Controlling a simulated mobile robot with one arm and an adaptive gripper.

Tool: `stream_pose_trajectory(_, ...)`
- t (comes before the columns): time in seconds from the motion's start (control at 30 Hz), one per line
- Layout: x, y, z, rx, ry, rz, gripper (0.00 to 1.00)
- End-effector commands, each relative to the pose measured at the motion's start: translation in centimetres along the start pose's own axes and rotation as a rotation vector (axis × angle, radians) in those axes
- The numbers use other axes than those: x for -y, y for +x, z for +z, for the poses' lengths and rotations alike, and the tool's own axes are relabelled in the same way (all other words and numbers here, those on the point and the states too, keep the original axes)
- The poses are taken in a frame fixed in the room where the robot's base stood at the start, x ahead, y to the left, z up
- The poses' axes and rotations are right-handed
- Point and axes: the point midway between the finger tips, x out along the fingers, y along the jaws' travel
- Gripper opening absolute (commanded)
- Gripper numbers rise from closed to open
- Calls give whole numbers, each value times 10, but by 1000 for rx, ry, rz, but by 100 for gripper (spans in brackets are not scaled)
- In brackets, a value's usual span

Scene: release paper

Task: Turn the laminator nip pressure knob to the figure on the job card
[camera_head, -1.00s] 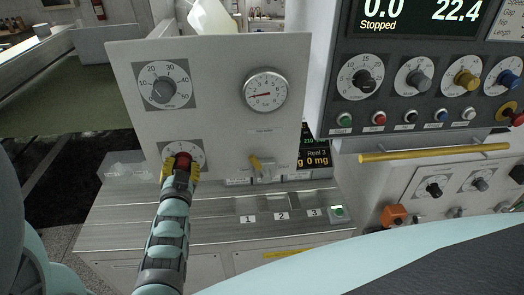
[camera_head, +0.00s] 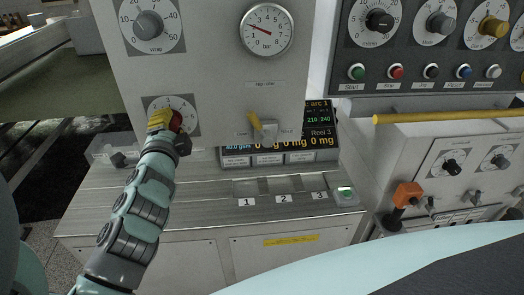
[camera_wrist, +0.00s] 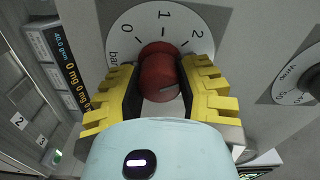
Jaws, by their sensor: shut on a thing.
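The red knob (camera_wrist: 158,72) sits on a white dial (camera_wrist: 190,25) marked 0, 1, 2 and "bar". In the wrist view my gripper (camera_wrist: 160,95) is shut on the knob, with a yellow ribbed finger on either side. I cannot identify the job card.
A grey wrap knob (camera_head: 148,25) is above my gripper. A yellow lever (camera_head: 254,122) and a dark display (camera_head: 318,127) are to the right. The metal ledge (camera_head: 200,190) below is mostly clear. A yellow rail (camera_head: 440,116) crosses at right.

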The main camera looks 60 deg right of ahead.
Motion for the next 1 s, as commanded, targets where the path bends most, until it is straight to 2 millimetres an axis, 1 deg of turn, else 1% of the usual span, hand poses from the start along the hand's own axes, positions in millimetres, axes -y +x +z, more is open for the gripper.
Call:
stream_pose_trajectory(0.03, -5, 0, -1, -5, 47, 1, 0)
stream_pose_trajectory(0.3, -4, 0, 0, -3, 257, 3, 0)
stream_pose_trajectory(0.5, -3, 0, 0, -1, 360, 4, 0)
stream_pose_trajectory(0.7, -2, 0, 0, -2, 417, 4, 0)
stream_pose_trajectory(1.0, -2, 0, 0, -1, 438, 5, 0)
